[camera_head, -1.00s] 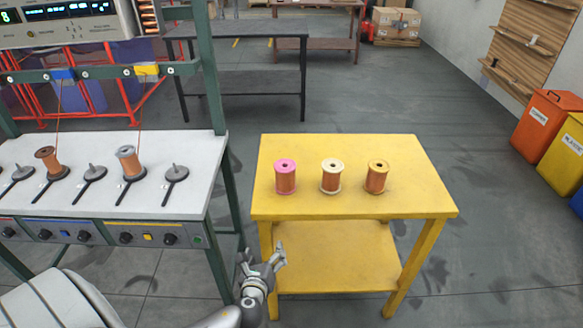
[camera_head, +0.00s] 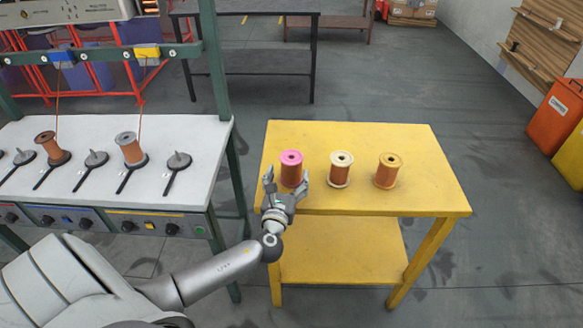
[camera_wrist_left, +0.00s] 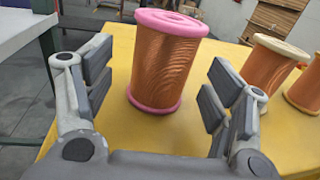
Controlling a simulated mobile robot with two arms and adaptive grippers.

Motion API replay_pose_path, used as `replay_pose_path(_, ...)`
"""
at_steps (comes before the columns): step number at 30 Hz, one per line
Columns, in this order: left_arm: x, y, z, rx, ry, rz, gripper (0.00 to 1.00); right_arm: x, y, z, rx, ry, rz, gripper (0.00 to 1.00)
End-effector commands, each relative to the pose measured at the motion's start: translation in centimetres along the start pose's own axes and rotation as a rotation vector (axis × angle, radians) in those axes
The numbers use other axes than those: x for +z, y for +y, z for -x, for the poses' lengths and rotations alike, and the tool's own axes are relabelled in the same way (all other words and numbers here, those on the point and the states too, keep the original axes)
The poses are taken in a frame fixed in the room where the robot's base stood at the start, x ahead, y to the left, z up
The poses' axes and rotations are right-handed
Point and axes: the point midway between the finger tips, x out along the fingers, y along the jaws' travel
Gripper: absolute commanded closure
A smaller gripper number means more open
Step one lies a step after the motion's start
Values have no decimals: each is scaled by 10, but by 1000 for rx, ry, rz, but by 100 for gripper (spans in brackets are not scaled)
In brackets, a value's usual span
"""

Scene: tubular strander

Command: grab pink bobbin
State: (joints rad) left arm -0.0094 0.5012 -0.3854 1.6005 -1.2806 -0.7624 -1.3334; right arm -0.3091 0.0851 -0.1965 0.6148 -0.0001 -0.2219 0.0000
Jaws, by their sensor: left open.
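The pink bobbin (camera_head: 291,168), with pink flanges and copper wire, stands upright on the yellow table (camera_head: 420,196), leftmost of three bobbins. My left gripper (camera_head: 286,184) is open at the table's front edge, just in front of the pink bobbin. In the left wrist view the pink bobbin (camera_wrist_left: 166,62) stands ahead, between and beyond the open fingers of my left gripper (camera_wrist_left: 158,105). The fingers look apart from it. My right gripper is not in view.
At left is a white workbench (camera_head: 205,140) with spindles and two bobbins.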

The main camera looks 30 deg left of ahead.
Motion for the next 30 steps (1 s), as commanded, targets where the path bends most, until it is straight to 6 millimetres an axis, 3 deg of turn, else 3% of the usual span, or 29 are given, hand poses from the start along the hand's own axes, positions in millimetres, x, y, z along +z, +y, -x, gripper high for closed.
replay_pose_path(9, 4, -4, -41, 0, -1, 1, 23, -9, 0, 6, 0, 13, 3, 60)
replay_pose_path(18, 3, -3, -44, -1, 1, 1, 23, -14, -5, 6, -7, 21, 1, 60)
replay_pose_path(30, 3, -3, -44, 0, 0, 1, 74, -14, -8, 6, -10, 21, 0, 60)
